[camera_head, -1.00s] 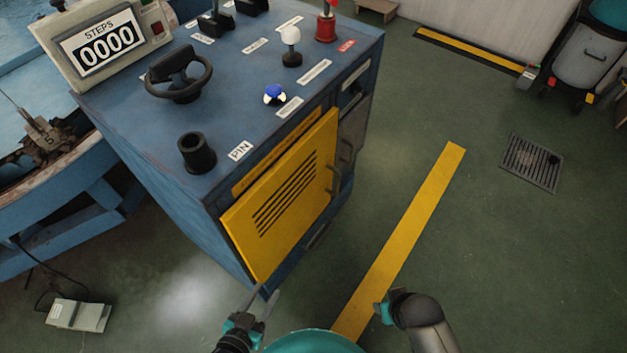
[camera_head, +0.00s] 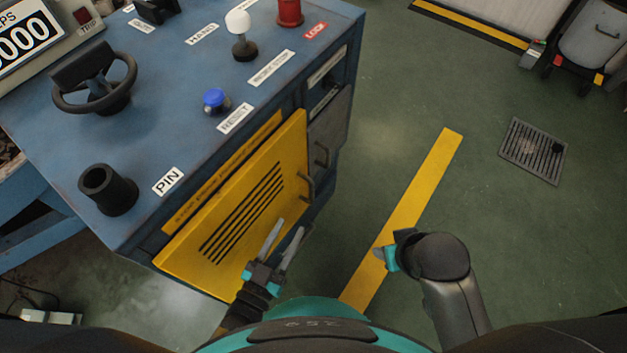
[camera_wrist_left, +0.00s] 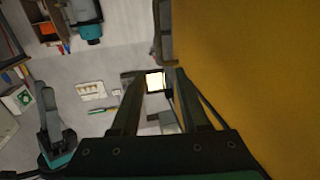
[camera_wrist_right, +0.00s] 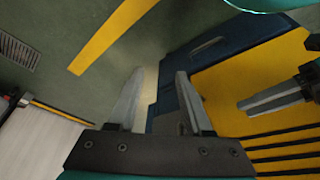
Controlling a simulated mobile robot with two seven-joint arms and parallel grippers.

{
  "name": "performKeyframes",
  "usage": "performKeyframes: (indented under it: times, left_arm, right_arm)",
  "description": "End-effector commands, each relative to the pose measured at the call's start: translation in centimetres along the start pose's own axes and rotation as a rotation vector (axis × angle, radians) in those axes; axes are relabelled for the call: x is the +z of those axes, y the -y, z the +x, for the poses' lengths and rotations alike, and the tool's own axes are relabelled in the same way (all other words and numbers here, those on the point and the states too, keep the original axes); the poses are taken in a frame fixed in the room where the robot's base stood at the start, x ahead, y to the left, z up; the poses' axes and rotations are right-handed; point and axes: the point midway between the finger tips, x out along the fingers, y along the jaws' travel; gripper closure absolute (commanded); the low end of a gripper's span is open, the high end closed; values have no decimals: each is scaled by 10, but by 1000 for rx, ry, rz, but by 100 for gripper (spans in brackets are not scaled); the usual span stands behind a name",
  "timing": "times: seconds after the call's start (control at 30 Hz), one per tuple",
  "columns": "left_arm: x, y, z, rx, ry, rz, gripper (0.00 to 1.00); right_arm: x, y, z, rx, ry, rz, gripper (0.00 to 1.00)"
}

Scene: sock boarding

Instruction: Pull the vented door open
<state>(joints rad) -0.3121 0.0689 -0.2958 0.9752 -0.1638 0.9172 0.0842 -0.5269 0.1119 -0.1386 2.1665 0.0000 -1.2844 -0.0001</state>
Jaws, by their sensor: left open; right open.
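The yellow vented door (camera_head: 235,200) is shut in the front of the blue cabinet (camera_head: 60,135). Its dark bar handle (camera_head: 307,187) is at the door's right edge. In the left wrist view, the door (camera_wrist_left: 255,70) fills the right side and the handle (camera_wrist_left: 163,30) shows ahead of the fingers. My left gripper (camera_head: 283,230) is open and empty, in front of the door's lower right part, short of the handle. My right gripper (camera_head: 386,256) is out to the right over the floor; in the right wrist view its fingers (camera_wrist_right: 160,95) are open and empty.
A grey drawer front (camera_head: 330,130) with its own handle adjoins the door on the right. Controls stand on the cabinet top, including a blue button (camera_head: 215,100) and a black pin socket (camera_head: 107,190). Open floor with a yellow stripe (camera_head: 415,205) lies to the right.

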Motion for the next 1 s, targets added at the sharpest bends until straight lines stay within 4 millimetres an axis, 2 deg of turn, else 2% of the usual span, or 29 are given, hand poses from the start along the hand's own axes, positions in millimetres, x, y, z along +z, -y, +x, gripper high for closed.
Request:
performKeyframes:
  times: [0.03, 0.2, 0.5, 0.8, 1.0]
  left_arm:
    - [0, 0, 12, 0, -6, 0, 55]
    - [1, 0, 50, 0, -6, 0, 55]
    - [1, 0, 104, 0, -3, -1, 55]
    - [0, 0, 124, 0, -1, 0, 55]
    - [0, 0, 128, 0, 0, 0, 55]
  right_arm:
    - [-2, 0, -2, 1, -7, 0, 50]
    - [-8, -1, -18, 3, -34, 1, 50]
    - [-17, -2, -51, 6, -82, 2, 50]
    - [-33, 10, -41, -25, -196, -12, 50]
    - [-36, 12, -40, -31, -221, -13, 50]
